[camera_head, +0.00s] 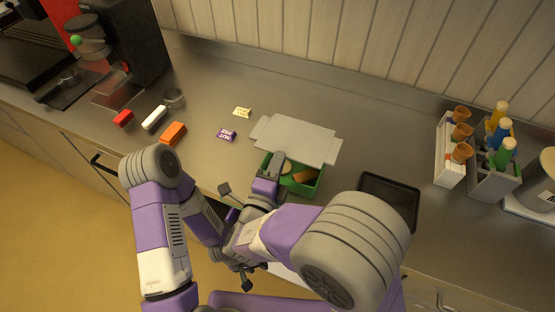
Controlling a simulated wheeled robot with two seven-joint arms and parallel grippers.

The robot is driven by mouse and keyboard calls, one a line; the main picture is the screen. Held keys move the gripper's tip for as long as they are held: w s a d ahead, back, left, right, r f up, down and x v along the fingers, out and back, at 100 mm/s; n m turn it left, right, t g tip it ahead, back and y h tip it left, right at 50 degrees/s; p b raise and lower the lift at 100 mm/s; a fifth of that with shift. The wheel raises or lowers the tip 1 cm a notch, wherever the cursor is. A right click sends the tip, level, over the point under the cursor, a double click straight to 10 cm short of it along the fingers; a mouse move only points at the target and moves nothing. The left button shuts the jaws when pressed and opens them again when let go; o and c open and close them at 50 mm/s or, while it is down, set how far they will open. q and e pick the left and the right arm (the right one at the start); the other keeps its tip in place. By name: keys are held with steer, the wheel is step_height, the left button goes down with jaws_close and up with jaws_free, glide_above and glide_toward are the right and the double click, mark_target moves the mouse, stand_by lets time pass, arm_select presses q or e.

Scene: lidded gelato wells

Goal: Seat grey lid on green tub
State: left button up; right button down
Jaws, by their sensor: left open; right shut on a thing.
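The grey lid (297,139) is a flat plate with a tab at each side. It appears held above the counter, over the back part of the green tub (305,189). The tub's front part shows, with tan and brown contents inside; its back is hidden by the lid. My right gripper (276,161) is shut at the lid's front edge, above the tub's left side. The lid looks offset towards the back, and its exact height above the tub cannot be told. My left gripper (236,238) is open and empty, lower in the view, in front of the counter edge.
A black tray (389,201) lies right of the tub. Red (123,118), white (154,117) and orange (173,133) blocks lie further left. Cones and bottles stand in holders (493,185) at right.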

step_height(320, 180, down, 7)
steer(key=b, duration=0.3)
steer(key=shift+f, duration=0.35)
steer(key=shift+f+b, duration=0.4)
steer(key=shift+f, duration=0.25)
stand_by(0.6)
steer(key=shift+r, duration=0.15)
steer(key=shift+r+p, duration=0.35)
steer(key=shift+p, duration=0.45)
steer(key=shift+f, duration=0.5)
stand_by(0.3)
steer(key=shift+r, duration=0.15)
steer(key=shift+r+p, duration=0.35)
steer(key=shift+p, duration=0.15)
